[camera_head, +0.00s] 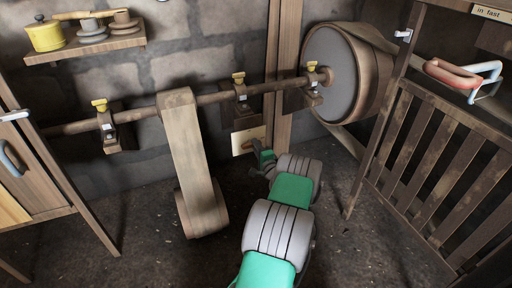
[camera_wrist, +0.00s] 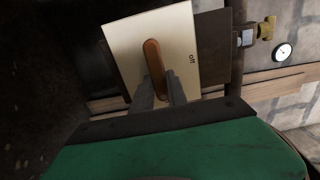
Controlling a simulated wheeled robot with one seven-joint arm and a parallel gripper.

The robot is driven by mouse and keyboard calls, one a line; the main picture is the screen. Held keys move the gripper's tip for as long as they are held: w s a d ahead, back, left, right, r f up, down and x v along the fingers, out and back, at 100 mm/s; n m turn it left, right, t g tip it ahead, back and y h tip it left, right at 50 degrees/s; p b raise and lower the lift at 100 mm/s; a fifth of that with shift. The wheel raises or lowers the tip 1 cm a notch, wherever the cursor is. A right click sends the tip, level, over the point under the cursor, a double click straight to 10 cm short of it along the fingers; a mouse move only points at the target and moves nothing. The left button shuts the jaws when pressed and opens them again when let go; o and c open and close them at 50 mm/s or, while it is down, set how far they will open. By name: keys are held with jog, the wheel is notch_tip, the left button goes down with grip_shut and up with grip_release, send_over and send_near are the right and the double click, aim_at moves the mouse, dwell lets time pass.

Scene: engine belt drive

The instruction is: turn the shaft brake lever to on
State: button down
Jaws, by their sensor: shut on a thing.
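The shaft brake lever (camera_wrist: 152,56) is a rounded orange-brown handle on a cream plate (camera_wrist: 128,37) in the wrist view. The word "off" is printed near the plate's right edge; I see no "on" word. My gripper (camera_wrist: 160,88) is shut on the lever's lower part, one grey finger on each side. The lever's upper part shows above the fingers. In the head view the cream plate (camera_head: 240,146) is small, on the post below the shaft. My gripper (camera_head: 261,158) is in front of its right side and hides part of it.
A long shaft (camera_head: 207,99) runs above the plate in brackets with yellow-topped cups. A wide belt (camera_head: 188,150) hangs left of my arm. A large drum (camera_head: 335,72) is at upper right. A slatted wooden frame (camera_head: 440,150) stands right. A gauge (camera_wrist: 284,52) shows in the wrist view.

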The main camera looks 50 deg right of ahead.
dwell(0.4)
jog(key=c, duration=1.3)
grip_release()
jog(key=shift+p+v, duration=1.2)
jog(key=shift+v, duration=2.7)
